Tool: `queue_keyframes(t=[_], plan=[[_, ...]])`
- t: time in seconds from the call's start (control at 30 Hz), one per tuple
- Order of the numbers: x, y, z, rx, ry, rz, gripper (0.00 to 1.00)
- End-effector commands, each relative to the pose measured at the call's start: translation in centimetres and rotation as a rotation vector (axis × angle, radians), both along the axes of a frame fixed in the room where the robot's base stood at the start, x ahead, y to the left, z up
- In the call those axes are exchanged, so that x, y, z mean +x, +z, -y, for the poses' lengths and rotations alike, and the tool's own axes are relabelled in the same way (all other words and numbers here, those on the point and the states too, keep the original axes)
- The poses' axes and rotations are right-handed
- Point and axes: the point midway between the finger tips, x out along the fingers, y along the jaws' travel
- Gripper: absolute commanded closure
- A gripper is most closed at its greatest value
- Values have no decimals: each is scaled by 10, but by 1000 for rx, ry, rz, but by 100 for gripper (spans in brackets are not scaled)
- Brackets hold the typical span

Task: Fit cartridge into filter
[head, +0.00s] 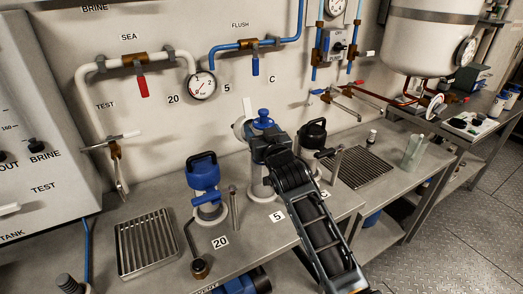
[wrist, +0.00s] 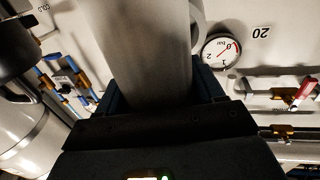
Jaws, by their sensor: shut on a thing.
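My gripper (head: 265,148) is shut on a pale grey cylinder, which I take to be the cartridge (wrist: 143,50). In the wrist view, the cylinder fills the space between the dark jaws (wrist: 150,95) and runs out of the top edge. In the head view, a blue knobbed top (head: 263,118) shows just above my gripper. A pale filter housing (head: 261,190) stands on the bench below my gripper, partly hidden by my arm. I cannot tell whether the cylinder's lower end is inside the housing.
A blue-lidded unit (head: 203,172) stands to the left, with a thin upright post (head: 234,208) beside it. A black-lidded unit (head: 312,134) stands close on the right. Drain grates (head: 147,247) lie in the bench. Pipes and a pressure gauge (head: 202,86) are on the wall behind.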

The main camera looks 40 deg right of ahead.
Motion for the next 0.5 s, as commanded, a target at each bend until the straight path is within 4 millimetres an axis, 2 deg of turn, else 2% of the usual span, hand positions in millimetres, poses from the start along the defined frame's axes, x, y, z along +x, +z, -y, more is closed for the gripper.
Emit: queue_keyframes(t=[0.03,0.07,0.1,0.23,0.33,0.5], plan=[[-1,-20,0,12,-1,-28,86],[-1,-23,0,13,0,-29,95],[-2,-29,0,15,0,-31,100],[-2,-49,-1,15,-1,-34,100],[-2,-57,0,14,-1,-34,100],[-2,-55,-1,15,-1,-33,100]])
